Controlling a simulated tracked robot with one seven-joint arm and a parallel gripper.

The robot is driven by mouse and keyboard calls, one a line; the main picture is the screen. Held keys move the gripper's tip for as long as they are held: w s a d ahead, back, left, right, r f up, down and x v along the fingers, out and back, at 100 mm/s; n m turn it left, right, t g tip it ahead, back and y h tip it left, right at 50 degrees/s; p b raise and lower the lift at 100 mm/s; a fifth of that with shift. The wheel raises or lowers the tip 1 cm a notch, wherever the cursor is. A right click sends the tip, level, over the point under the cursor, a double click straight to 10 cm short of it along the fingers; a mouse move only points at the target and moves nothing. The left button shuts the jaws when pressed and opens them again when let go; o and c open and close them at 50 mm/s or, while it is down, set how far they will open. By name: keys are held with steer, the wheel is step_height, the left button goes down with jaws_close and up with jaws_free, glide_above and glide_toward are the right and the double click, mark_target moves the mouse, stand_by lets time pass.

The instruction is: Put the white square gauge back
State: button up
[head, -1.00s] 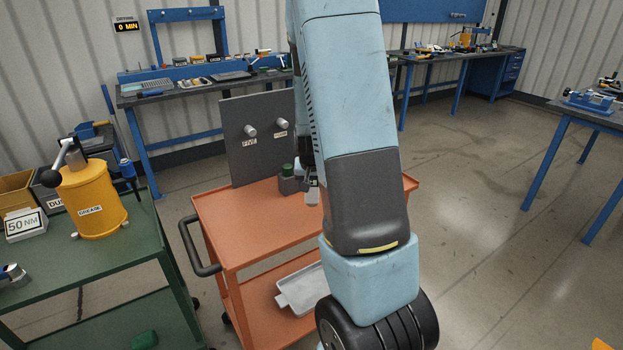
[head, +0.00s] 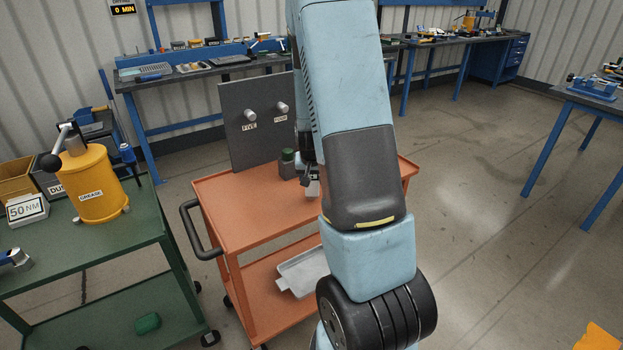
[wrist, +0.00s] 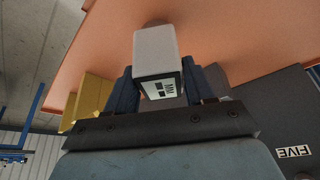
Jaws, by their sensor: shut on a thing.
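The white square gauge (wrist: 156,48) is a pale block with a printed label face, partly in shadow. It sits between the two dark blue fingers of my gripper (wrist: 158,86), which is shut on it. In the head view my gripper (head: 309,178) is small and partly hidden behind my arm. It holds the gauge (head: 314,189) over the orange cart (head: 235,215). The wrist view shows the orange surface behind the gauge. I cannot tell the gap between them.
A dark upright panel (head: 240,135) with pegs labelled FIVE and FOUR stands at the cart's back. A grey tray (head: 302,272) lies on the lower shelf. The cart top's front left is clear.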

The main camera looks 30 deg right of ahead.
steer(key=shift+f, duration=0.6)
stand_by(0.3)
steer(key=o, duration=1.5)
steer(key=shift+o, duration=0.2)
steer(key=shift+r, duration=0.1)
steer(key=v, duration=1.3)
steer(key=shift+r, duration=0.25)
steer(key=shift+a, duration=0.1)
